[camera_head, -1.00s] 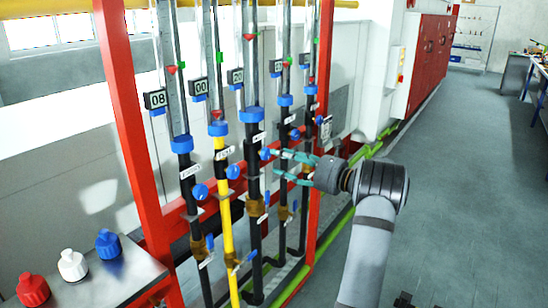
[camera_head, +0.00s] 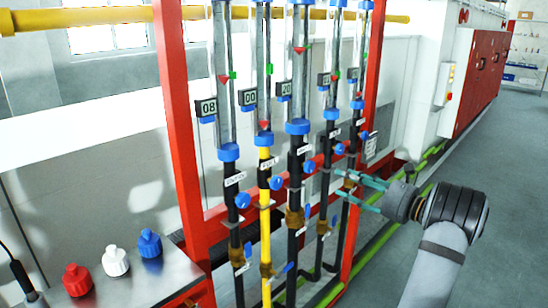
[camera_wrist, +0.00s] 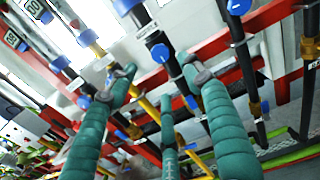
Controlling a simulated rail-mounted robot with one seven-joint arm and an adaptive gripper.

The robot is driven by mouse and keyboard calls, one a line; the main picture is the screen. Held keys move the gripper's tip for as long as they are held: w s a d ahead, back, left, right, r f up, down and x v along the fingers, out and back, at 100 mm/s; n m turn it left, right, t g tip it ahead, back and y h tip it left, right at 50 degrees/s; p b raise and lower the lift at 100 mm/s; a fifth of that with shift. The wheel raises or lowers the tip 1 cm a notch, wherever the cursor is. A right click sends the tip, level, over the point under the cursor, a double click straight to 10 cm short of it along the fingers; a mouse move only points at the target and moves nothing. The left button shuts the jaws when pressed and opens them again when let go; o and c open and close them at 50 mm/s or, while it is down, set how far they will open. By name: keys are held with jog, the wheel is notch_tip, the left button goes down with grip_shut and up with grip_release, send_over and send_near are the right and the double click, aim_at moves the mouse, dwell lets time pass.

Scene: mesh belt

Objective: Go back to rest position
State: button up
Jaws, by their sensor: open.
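My gripper (camera_head: 345,187) is at the right of the head view, in front of the rightmost pipes of the flowmeter rack. I cannot tell whether a fingertip touches a pipe.
A red frame (camera_head: 180,130) holds several vertical tubes with blue collars and small number displays (camera_head: 206,107). A metal shelf (camera_head: 135,285) at the lower left carries red (camera_head: 77,280), white (camera_head: 115,261) and blue (camera_head: 149,244) knobs. Clear grey floor (camera_head: 510,180) lies at the right.

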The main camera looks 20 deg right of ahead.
aim_at(312, 168)
jog(key=x, duration=1.1)
jog(key=shift+w+a, duration=0.25)
jog(key=shift+w, duration=0.05)
jog(key=shift+d+r+m+p, duration=0.1)
jog(key=shift+r+m+p, duration=0.2)
jog(key=shift+p, duration=0.6)
jog(key=shift+s+f, duration=0.1)
jog(key=shift+f, duration=0.05)
jog(key=shift+s+d+f, duration=0.2)
jog(key=shift+s+d, duration=0.1)
jog(key=shift+s, duration=0.15)
jog(key=shift+s+d+b, duration=0.15)
jog(key=shift+s+b, duration=0.15)
jog(key=shift+r, duration=0.1)
